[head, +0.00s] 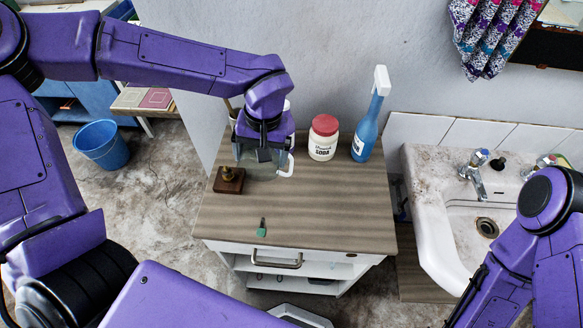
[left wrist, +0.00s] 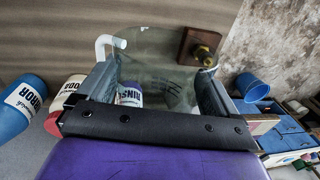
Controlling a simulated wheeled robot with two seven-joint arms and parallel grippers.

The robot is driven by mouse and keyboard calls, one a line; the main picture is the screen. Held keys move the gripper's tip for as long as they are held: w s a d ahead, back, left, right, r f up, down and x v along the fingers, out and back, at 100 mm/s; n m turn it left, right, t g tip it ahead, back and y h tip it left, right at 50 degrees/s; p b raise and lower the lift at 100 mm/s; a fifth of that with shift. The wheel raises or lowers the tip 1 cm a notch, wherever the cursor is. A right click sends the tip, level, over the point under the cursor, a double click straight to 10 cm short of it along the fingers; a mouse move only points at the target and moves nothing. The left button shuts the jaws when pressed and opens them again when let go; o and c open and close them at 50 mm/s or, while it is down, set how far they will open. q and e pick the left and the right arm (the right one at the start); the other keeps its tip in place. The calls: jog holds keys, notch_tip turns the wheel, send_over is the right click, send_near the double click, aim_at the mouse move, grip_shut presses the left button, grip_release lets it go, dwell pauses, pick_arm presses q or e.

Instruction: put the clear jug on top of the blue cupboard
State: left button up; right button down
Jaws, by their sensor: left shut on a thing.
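The clear jug (head: 262,171) with a white handle (head: 287,167) is at the back left of the wood-topped cabinet. My left gripper (head: 264,152) comes down over it and is shut on it. In the left wrist view the jug (left wrist: 155,48) lies between the two fingers (left wrist: 152,85), its handle toward the left. I cannot tell whether its base touches the top. The blue cupboard (head: 92,98) is at the far left, partly hidden by my left arm; blue furniture (left wrist: 287,135) also shows in the left wrist view. My right arm enters at lower right; its gripper is out of view.
A small green object (head: 262,228) lies near the cabinet's front. A blue bucket (head: 101,146) stands on the floor; a sink (head: 450,215) is at right.

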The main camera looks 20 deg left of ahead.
pick_arm(q)
jog(key=w+d+f, duration=0.1)
jog(key=f, duration=0.1)
jog(key=w+d+f, duration=0.3)
jog(key=w+f, duration=0.1)
jog(key=shift+w+d+f, duration=0.15)
jog(key=shift+d+f, duration=0.05)
jog(key=shift+f, duration=0.05)
jog(key=shift+d+f, duration=0.15)
jog(key=shift+f, duration=0.05)
jog(key=shift+s+d+f+p, duration=0.1)
jog(key=shift+s+f+p, duration=0.05)
jog(key=shift+f, duration=0.5)
jog(key=shift+s+f+p, duration=0.1)
jog(key=shift+f+p, duration=0.05)
jog(key=shift+f, duration=0.45)
jog(key=shift+w+f, duration=0.2)
jog(key=shift+f, duration=0.25)
jog(key=o, duration=0.9)
jog(key=shift+c, duration=0.2)
